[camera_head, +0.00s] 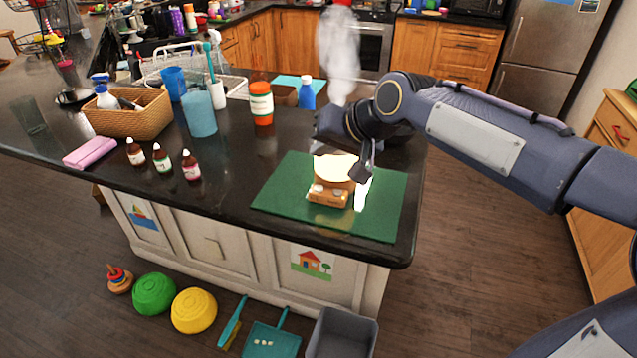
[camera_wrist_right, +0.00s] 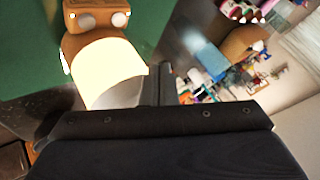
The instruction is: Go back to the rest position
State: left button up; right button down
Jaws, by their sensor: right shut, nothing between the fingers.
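My right gripper (camera_head: 362,170) is at the end of the arm that comes in from the right. Its fingers are shut and empty, pointing down close to a brown wooden item with a pale round top (camera_head: 330,193) on the green mat (camera_head: 286,186). I cannot tell if they touch it. In the right wrist view the dark gripper (camera_wrist_right: 155,85) covers the lower part of the picture, and the brown item (camera_wrist_right: 96,18) shows at the upper left, its pale top overexposed. My left gripper is not in view.
The dark counter (camera_head: 235,150) holds a wicker basket (camera_head: 130,118), blue cups, several small bottles, an orange jar (camera_head: 261,103) and a pink cloth (camera_head: 90,152). A transparent white bottle (camera_head: 338,55) stands behind my right wrist. Bowls and a grey bin (camera_head: 342,335) are on the floor.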

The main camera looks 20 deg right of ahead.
jog(key=s+d+f, duration=0.1)
jog(key=s+f, duration=0.3)
jog(key=s, duration=0.5)
jog(key=s+d+f+g, duration=0.1)
jog(key=s+d+f, duration=0.1)
jog(key=s+f, duration=0.3)
jog(key=s+d+f+n+g+h, duration=0.1)
jog(key=s+f, duration=0.4)
jog(key=s, duration=0.8)
jog(key=shift+d+f, duration=0.25)
jog(key=shift+d, duration=0.4)
